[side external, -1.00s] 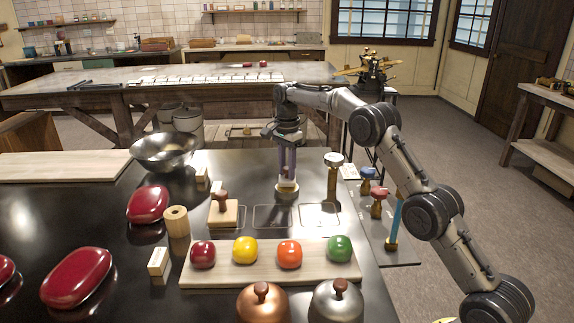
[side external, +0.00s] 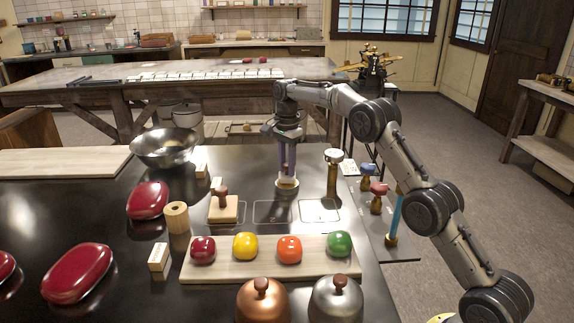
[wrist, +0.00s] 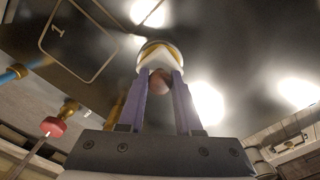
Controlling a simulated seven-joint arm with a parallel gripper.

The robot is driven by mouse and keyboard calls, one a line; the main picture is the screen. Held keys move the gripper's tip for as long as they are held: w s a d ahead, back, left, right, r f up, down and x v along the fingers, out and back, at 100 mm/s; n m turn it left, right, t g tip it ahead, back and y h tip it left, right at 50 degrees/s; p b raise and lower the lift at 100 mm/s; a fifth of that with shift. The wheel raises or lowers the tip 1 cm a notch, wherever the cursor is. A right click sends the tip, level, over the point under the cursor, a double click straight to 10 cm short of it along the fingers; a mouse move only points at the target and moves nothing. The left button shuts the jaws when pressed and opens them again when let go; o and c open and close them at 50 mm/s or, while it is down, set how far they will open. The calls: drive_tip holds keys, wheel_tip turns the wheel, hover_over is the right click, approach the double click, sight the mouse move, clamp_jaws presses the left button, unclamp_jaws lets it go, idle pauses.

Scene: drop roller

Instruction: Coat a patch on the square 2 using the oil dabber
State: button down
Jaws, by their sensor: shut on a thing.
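My gripper (side external: 286,172) points down over the dark table, its purple fingers shut on the oil dabber (side external: 287,183), a pale, gold-banded piece with a reddish-brown knob. The dabber (wrist: 160,54) also shows between the fingers (wrist: 159,85) in the wrist view. It is close above the table, behind the middle outlined square (side external: 272,212); I cannot tell whether it touches. The wrist view shows an outlined square marked 1 (wrist: 57,28) left of the dabber. No number 2 is readable, and the side view shows no legible numbers.
A wooden stamp-like block (side external: 223,208) stands at the left square. A brass post (side external: 333,175) stands right of my gripper. In front, a board (side external: 188,275) carries colored lumps; a steel bowl (side external: 166,147) is at back left. A blue rod (side external: 397,210) stands at right.

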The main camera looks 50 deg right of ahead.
sight(287, 164)
drive_tip(key=shift+f, duration=0.5)
idle(0.7)
drive_tip(key=shift+r, duration=3.6)
